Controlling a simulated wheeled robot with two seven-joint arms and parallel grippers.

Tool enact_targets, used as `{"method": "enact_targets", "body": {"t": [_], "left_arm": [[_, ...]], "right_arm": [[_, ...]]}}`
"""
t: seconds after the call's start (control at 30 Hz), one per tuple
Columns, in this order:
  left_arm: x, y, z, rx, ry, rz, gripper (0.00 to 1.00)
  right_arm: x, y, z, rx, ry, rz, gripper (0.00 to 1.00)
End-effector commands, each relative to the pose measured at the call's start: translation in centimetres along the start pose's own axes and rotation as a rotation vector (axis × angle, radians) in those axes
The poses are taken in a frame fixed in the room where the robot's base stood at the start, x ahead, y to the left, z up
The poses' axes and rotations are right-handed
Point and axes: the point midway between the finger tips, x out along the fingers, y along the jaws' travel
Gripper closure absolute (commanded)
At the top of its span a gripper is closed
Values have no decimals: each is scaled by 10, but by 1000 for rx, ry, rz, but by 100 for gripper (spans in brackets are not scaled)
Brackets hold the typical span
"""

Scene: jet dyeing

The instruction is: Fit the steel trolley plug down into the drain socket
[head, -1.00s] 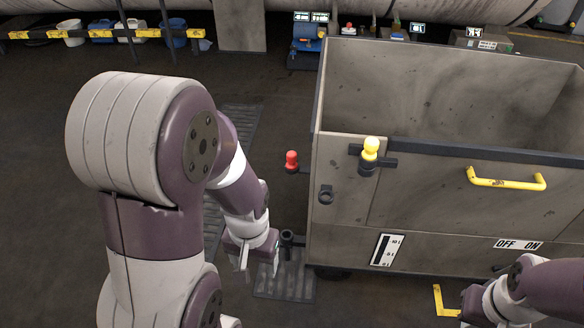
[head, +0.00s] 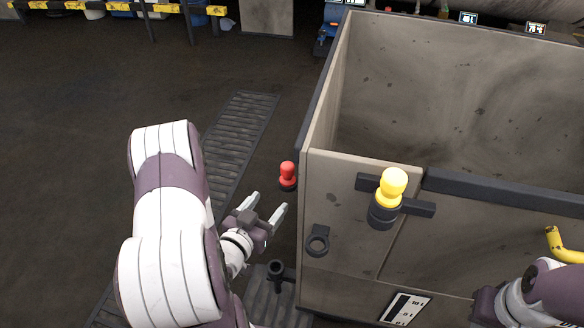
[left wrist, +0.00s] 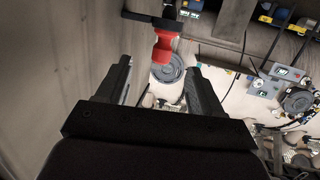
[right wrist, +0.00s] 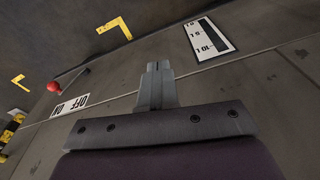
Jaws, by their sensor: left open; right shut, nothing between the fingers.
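A red-knobbed plug (head: 288,173) sits in a dark holder on the left side of the steel trolley (head: 345,185). A yellow-knobbed plug (head: 392,190) sits in a dark holder on its front. I cannot tell which is the task's plug. Below them is an empty dark ring (head: 318,240). A short dark upright pipe (head: 275,268), possibly the drain socket, stands low beside the trolley's left corner. My left gripper (head: 268,203) is open and empty, just below and left of the red plug. In the left wrist view the red plug (left wrist: 164,44) shows ahead between the fingers. My right gripper (right wrist: 156,68) is shut and empty near the trolley's front.
The trolley has a dark top rim, a yellow handle (head: 563,246) and a level gauge (head: 404,309). A floor grating (head: 235,140) runs along its left. Yellow-and-black rails (head: 160,8) stand at the back left. The floor at left is clear.

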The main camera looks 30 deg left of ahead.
Motion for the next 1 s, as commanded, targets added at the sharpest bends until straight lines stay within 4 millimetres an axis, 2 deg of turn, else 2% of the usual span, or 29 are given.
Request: {"method": "enact_targets", "body": {"t": [0.3,0.47,0.6,0.7,0.93,0.97,1.0], "left_arm": [[64,-1,-3,10,23,-1,34],[82,-3,-6,9,23,-3,34],[109,-8,-12,10,23,-4,34],[122,-8,-13,8,22,-5,34],[126,-8,-16,7,19,-6,34],[126,-8,-16,7,19,-6,37],[126,-8,-16,7,19,-6,50]], "right_arm": [[24,0,3,0,-1,0,100],[31,0,4,0,0,0,100],[46,0,6,0,0,0,100],[50,0,6,0,0,0,100],[48,0,6,0,0,0,100],[48,0,6,0,0,0,100],[48,0,6,0,0,0,100]]}}
